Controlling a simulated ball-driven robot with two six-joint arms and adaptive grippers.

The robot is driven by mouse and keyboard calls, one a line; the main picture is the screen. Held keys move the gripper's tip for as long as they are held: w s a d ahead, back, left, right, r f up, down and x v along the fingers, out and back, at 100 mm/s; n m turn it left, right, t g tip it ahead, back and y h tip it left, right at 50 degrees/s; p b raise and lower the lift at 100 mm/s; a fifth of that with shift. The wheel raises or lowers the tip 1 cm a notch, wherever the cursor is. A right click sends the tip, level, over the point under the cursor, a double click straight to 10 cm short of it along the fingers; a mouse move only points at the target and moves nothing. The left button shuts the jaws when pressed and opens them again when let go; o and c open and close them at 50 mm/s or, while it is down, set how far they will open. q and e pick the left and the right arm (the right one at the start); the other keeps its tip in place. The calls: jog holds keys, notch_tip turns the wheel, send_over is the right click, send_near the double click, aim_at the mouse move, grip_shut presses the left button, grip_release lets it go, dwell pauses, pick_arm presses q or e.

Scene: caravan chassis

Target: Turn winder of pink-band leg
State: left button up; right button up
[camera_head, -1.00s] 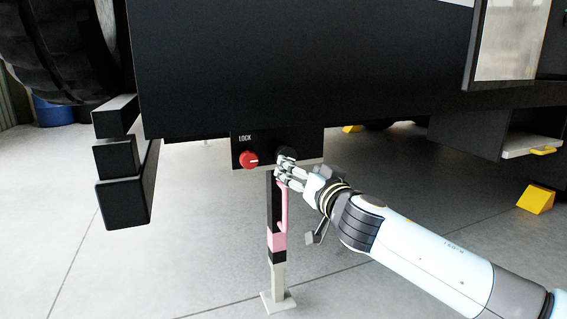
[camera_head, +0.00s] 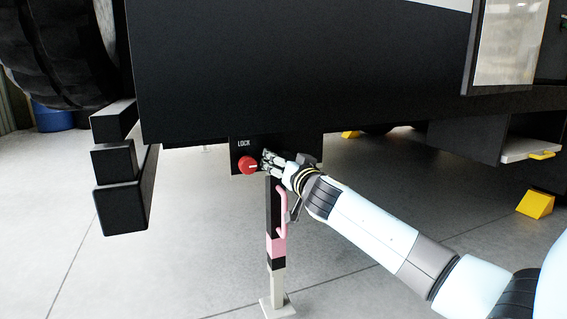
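The pink-band leg stands upright under the black chassis; its pink band (camera_head: 276,246) is near its lower part and its pale foot (camera_head: 278,306) is on the floor. A curved pink handle (camera_head: 282,214) runs along the leg's right side. A black panel above the leg carries a red knob (camera_head: 247,165) marked LOCK. My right gripper (camera_head: 266,161) is in front of the panel, its fingertips just right of the red knob; contact cannot be told. Its finger opening is too small to read. It hides the panel behind it. My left gripper is not in view.
The black chassis side (camera_head: 300,70) overhangs the panel. Stacked black blocks (camera_head: 121,186) and a large tyre (camera_head: 55,50) are at the left. A yellow chock (camera_head: 535,202) is at the right. The floor around the leg is clear.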

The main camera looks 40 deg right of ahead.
jog(key=c, duration=1)
jog(key=shift+n, duration=1.2)
jog(key=n, duration=0.3)
jog(key=shift+d, duration=0.1)
jog(key=o, duration=1.2)
jog(key=v, duration=1.2)
